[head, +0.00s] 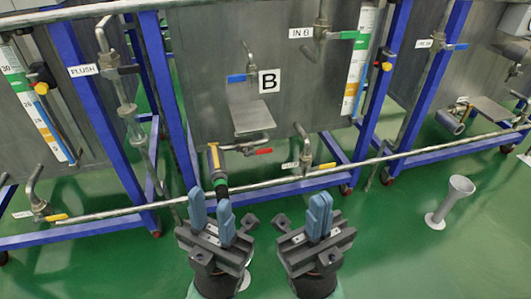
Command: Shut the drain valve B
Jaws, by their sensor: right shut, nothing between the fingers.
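Tank B (208,60), a grey metal tank with a "B" plate (269,81), stands in the middle of the head view. Low on its front is a pipe with a valve that has a red lever (263,151). No readable label marks it as the drain valve. Left of it a short yellow-and-metal fitting (214,158) points down toward a dark and green piece (220,184). My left gripper (211,201) is open and empty, in front of and below this fitting. My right gripper (320,203) is shut and empty, in front of and below the yellow-levered valve (327,166).
Tank B also carries a blue-levered valve (237,78) and a green-levered valve near the "IN B" label (300,33). A long pipe (420,148) crosses in front of the blue frames. A grey funnel stand (460,186) is at right. The green floor there is clear.

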